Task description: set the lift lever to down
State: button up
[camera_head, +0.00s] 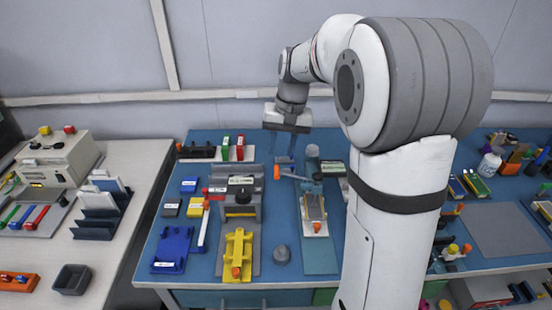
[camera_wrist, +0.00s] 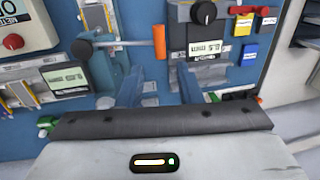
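A lever with an orange grip (camera_head: 277,172) and a thin rod sticks out to the left of the blue-grey station (camera_head: 314,200) at the table's middle. I see no lift label, so I cannot tell for sure that it is the lift lever. In the wrist view the orange grip (camera_wrist: 159,42) lies beyond the gap between my fingertips, and its rod runs left to a dark round pivot (camera_wrist: 83,49). My gripper (camera_head: 284,158) points down near the grip, with its blue fingers apart and nothing between them; it also shows in the wrist view (camera_wrist: 160,80).
Left of the grip stands a grey station with a black knob (camera_head: 240,181) and a small display. A yellow fixture (camera_head: 238,248) and a grey round piece (camera_head: 282,254) stand nearer the front.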

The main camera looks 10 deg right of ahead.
aim_at(277, 166)
jog(key=f, duration=0.5)
jog(key=a+f, duration=0.1)
jog(key=f, duration=0.1)
jog(key=shift+w+a+f, duration=0.1)
jog(key=shift+w+f, duration=0.15)
jog(key=shift+f, duration=0.1)
grip_shut()
